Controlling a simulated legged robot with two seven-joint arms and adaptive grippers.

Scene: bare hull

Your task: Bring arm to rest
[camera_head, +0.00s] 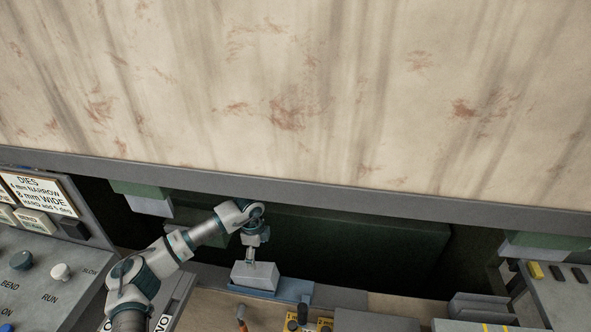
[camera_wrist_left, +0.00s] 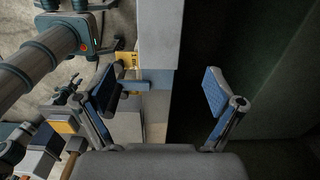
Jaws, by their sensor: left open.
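My left arm (camera_head: 195,238) reaches in from the lower left, with its elbow bent and its wrist hanging down. My left gripper (camera_head: 250,264) is just above or beside a pale grey block (camera_head: 256,276); the head view does not show clearly whether they touch. In the left wrist view, the two blue-padded fingers of my left gripper (camera_wrist_left: 160,90) are spread wide with nothing held between them. My right gripper is not in view.
The block stands at a blue tray (camera_head: 290,289) on the brown bench. A control panel (camera_head: 40,262) with knobs and a DIES sign (camera_head: 40,194) is at left. A large stained pale panel (camera_head: 300,90) fills the upper view. Grey bins (camera_head: 483,308) stand at right.

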